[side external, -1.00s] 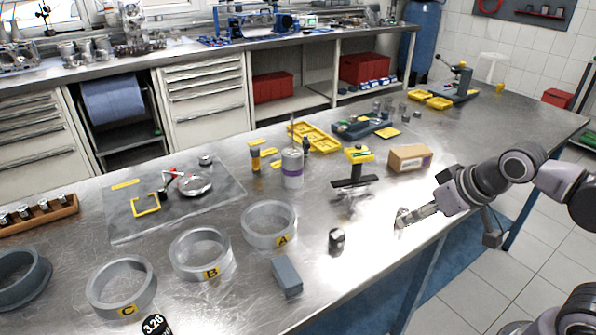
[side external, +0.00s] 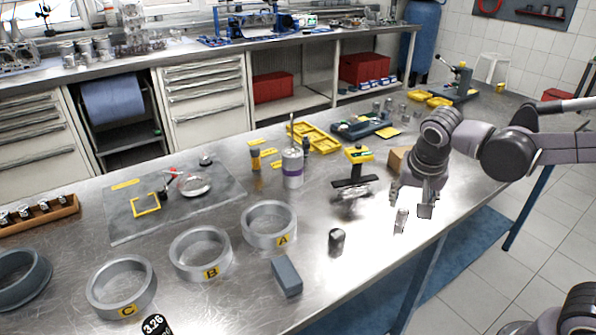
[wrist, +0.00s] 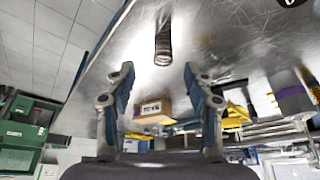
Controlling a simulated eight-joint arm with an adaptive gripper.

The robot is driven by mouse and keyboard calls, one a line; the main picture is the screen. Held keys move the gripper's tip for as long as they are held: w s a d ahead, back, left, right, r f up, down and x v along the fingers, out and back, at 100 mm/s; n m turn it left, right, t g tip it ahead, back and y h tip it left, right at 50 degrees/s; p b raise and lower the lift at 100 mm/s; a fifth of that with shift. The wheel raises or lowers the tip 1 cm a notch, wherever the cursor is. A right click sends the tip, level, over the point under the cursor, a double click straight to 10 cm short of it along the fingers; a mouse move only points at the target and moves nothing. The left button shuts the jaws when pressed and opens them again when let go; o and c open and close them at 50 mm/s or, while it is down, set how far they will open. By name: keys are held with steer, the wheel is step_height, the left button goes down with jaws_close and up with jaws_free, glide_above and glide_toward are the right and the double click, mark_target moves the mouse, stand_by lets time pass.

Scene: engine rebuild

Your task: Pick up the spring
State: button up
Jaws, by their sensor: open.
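The spring (side external: 401,220) stands as a small grey coil on the bright steel bench near its front right edge, just below my gripper. My gripper (side external: 411,200) points down, open and empty, with its fingers above the spring and apart from it. In the wrist view the spring (wrist: 163,45) is a dark coil beyond the fingertips, lined up roughly with the gap of my open gripper (wrist: 154,72). Its lower end is clear of both fingers.
A cardboard box (side external: 395,160) stands behind my gripper, partly hidden. Rings A (side external: 268,225), B and C lie further left. The bench's front edge is close by.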

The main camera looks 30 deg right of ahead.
mark_target(402, 218)
steer(key=shift+w+x, duration=0.1)
steer(key=shift+x, duration=1.8)
steer(key=shift+w+x, duration=0.15)
steer(key=shift+x, duration=1.75)
jaws_close()
